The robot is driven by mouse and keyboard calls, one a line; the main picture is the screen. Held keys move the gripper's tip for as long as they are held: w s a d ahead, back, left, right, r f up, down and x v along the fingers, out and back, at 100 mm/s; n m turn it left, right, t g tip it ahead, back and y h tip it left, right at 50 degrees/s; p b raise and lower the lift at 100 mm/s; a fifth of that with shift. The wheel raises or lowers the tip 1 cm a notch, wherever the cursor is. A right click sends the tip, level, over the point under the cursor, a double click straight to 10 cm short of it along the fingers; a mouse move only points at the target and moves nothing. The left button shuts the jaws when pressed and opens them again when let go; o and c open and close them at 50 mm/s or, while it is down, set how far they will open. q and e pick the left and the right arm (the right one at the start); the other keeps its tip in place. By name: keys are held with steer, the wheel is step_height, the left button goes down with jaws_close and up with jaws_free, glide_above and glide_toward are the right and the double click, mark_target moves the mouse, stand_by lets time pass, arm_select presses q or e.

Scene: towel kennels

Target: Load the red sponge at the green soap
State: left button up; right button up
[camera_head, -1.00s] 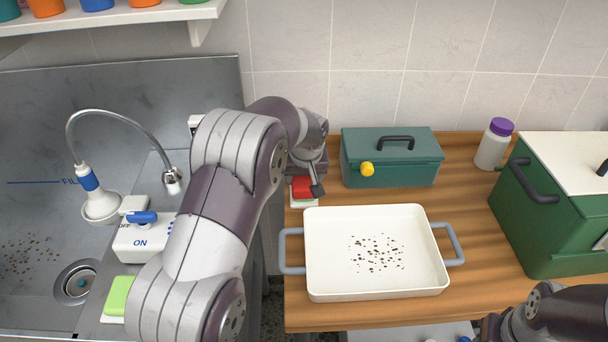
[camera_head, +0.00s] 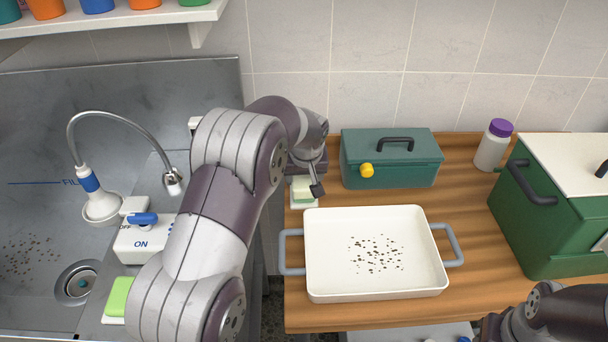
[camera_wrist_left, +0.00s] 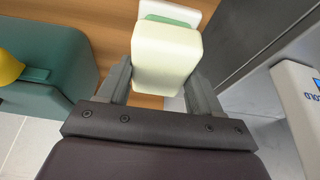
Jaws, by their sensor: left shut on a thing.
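My left gripper (camera_head: 317,188) is shut on a block that was red a second ago and now looks pale cream, the sponge (camera_wrist_left: 165,58). It also shows in the head view (camera_head: 302,187), at the counter's back left. In the left wrist view the sponge is between the two fingers, over a green bar, the soap (camera_wrist_left: 169,20), on a white dish (camera_wrist_left: 188,10). The sponge hides much of the soap; it seems to touch it, but I cannot be sure. My right gripper is out of view; only part of its arm shows at the lower right.
A white tray with grey handles (camera_head: 322,281) holds dark specks on the wooden counter. Behind it is a teal box (camera_head: 390,165) with a yellow knob. A purple-capped bottle (camera_head: 492,150) and green cooler (camera_head: 550,215) stand right. Another green block (camera_head: 119,296) lies by the sink.

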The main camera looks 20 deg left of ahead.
mark_target(304, 178)
arm_select(q)
step_height(304, 178, up, 7)
steer(key=p, duration=0.4)
steer(key=shift+f, duration=0.3)
